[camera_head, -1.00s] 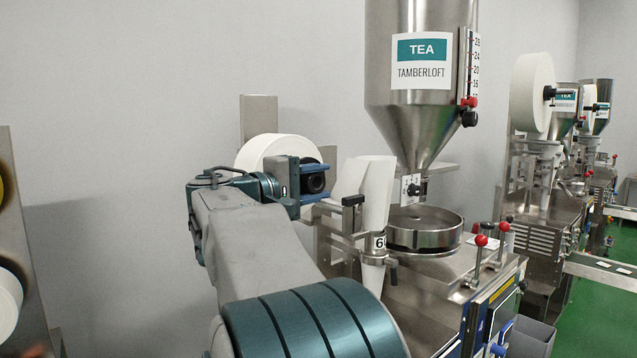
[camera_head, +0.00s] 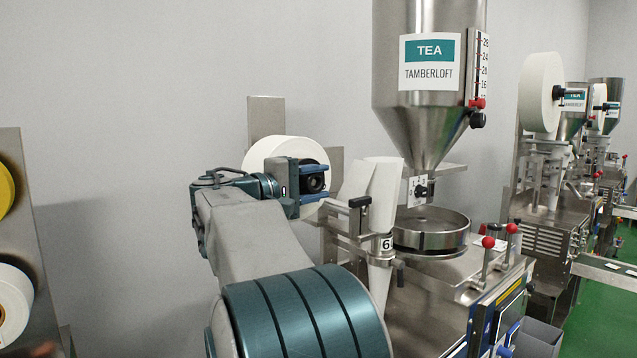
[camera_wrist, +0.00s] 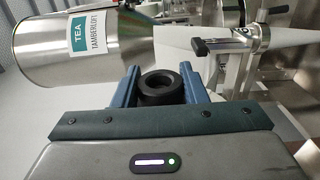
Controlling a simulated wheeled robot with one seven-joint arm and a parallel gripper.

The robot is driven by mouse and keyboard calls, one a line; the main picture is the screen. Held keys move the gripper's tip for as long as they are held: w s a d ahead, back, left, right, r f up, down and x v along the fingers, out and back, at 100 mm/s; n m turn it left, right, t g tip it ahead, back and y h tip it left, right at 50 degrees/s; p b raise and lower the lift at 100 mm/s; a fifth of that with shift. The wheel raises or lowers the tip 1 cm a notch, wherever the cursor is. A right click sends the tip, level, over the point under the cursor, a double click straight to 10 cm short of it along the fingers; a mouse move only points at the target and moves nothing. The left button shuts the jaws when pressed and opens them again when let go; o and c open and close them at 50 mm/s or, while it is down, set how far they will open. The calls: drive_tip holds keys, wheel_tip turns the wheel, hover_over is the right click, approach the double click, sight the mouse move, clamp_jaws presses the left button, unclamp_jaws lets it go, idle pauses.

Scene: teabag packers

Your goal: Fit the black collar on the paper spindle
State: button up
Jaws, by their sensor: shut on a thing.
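The black collar (camera_wrist: 158,88) is a thick ring held between the blue fingers of my gripper (camera_wrist: 162,76) in the wrist view. In the head view the collar (camera_head: 314,183) shows between the blue fingers, and my gripper (camera_head: 316,181) is just in front of the white paper roll (camera_head: 262,152). The roll sits against an upright steel plate (camera_head: 266,114). The paper spindle is hidden behind my gripper and collar, so I cannot tell whether the collar touches it.
A steel tea hopper (camera_head: 428,120) stands above a round steel pan (camera_head: 431,232), right of the roll. A white paper forming tube (camera_head: 384,195) with a black-tipped handle (camera_head: 359,202) is close right of my gripper. More packers stand at far right; another panel with rolls is at left.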

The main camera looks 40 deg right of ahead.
drive_tip(key=shift+w, duration=0.55)
drive_tip(key=o, duration=1.1)
drive_tip(key=a, duration=0.4)
drive_tip(key=w+a+b, duration=0.1)
drive_tip(key=a, duration=0.4)
drive_tip(key=a+b, duration=0.1)
drive_tip(key=a, duration=0.3)
drive_tip(key=shift+w+a, duration=0.25)
drive_tip(key=shift+a, duration=0.1)
